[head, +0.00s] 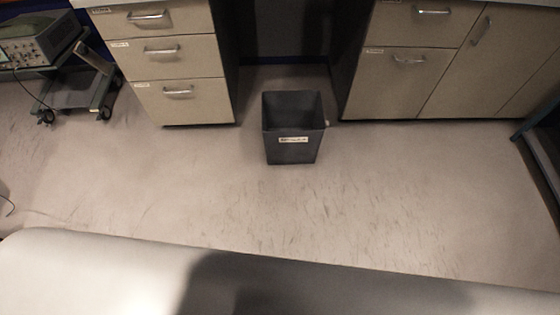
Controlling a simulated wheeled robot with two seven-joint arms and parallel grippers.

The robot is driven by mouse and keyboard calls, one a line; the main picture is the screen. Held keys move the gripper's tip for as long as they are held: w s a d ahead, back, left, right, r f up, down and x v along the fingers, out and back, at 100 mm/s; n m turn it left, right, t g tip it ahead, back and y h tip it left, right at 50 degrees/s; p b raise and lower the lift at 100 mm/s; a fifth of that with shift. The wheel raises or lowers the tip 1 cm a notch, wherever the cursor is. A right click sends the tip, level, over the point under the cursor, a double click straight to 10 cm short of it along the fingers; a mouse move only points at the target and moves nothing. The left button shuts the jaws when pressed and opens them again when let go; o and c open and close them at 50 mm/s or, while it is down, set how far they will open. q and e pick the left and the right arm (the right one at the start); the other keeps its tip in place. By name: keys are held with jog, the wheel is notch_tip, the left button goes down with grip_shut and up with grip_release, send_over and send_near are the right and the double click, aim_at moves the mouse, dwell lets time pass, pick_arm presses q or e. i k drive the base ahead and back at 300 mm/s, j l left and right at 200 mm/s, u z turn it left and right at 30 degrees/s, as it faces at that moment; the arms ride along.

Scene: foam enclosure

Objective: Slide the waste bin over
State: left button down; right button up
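The waste bin (292,150) is a dark grey, open-topped, square bin with a white label on its front. It stands upright on the floor in the head view, at the mouth of the gap between two drawer cabinets. A small light-coloured bit shows at its right side, too small to make out. Neither of my grippers is in view.
A beige drawer cabinet (175,75) stands left of the gap, and a beige cabinet (400,85) stands right of it. A wheeled cart (75,90) with an instrument is at the far left. A dark-legged frame (540,165) is at the right edge. The floor (300,215) before the bin is clear.

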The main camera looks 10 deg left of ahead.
aim_at(293, 124)
jog(key=i+l+u, duration=0.2)
jog(key=u, duration=0.2)
jog(key=i+l+u, duration=0.2)
jog(key=l+u, duration=0.25)
jog(key=i+l+u, duration=0.1)
jog(key=l+u, duration=0.3)
jog(key=i+j, duration=0.05)
jog(key=j, duration=0.05)
